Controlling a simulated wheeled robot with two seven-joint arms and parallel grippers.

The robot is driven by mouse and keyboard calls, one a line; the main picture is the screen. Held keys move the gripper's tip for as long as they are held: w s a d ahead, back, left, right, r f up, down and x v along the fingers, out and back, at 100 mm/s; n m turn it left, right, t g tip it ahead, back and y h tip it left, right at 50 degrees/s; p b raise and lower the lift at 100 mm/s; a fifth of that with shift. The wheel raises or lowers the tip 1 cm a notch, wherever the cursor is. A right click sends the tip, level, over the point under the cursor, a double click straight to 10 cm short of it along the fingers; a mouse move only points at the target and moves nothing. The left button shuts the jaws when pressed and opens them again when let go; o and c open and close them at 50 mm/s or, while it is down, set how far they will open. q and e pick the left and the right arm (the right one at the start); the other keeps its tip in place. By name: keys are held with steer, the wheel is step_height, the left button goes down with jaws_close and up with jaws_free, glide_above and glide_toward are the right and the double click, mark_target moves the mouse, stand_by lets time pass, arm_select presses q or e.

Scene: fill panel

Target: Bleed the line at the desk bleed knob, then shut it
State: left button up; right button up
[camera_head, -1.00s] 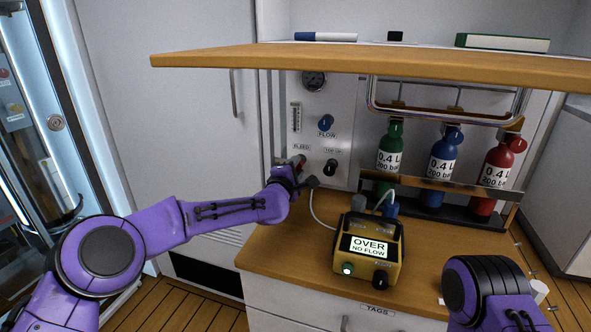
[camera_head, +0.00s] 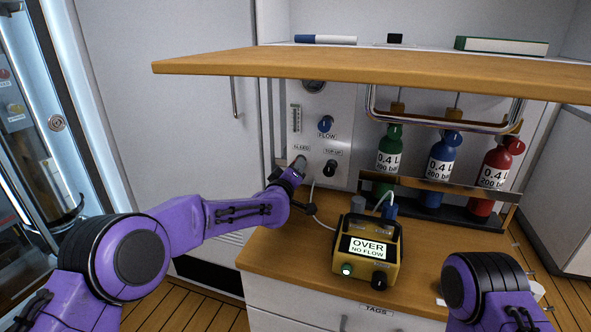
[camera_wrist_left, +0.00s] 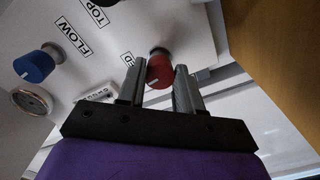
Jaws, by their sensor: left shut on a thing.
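The bleed knob is red with a white mark and shows in the left wrist view (camera_wrist_left: 159,70), on the white fill panel (camera_head: 340,112). My left gripper (camera_head: 299,164) reaches the panel under the bleed label. In the left wrist view its two fingers (camera_wrist_left: 160,88) stand on either side of the red knob and are shut on it. In the head view the gripper hides the knob. The yellow meter box (camera_head: 368,255) on the desk reads "OVER NO FLOW" and has a lit green lamp. My right arm shows at the lower right; its gripper is not in view.
The blue flow knob (camera_head: 325,123) and black top-up knob (camera_head: 330,168) are close by on the panel. A wooden shelf (camera_head: 380,75) overhangs the panel. Green, blue and red bottles (camera_head: 497,172) stand in a rack at right. The desk's front left is clear.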

arm_select(q)
steer(key=shift+m, duration=0.7)
steer(key=shift+f, duration=0.1)
steer(key=o, duration=1)
steer(key=shift+o, duration=0.2)
steer(key=v, duration=1)
steer(key=shift+s+a+b, duration=0.1)
steer(key=shift+s+b, duration=0.2)
steer(key=shift+b, duration=0.05)
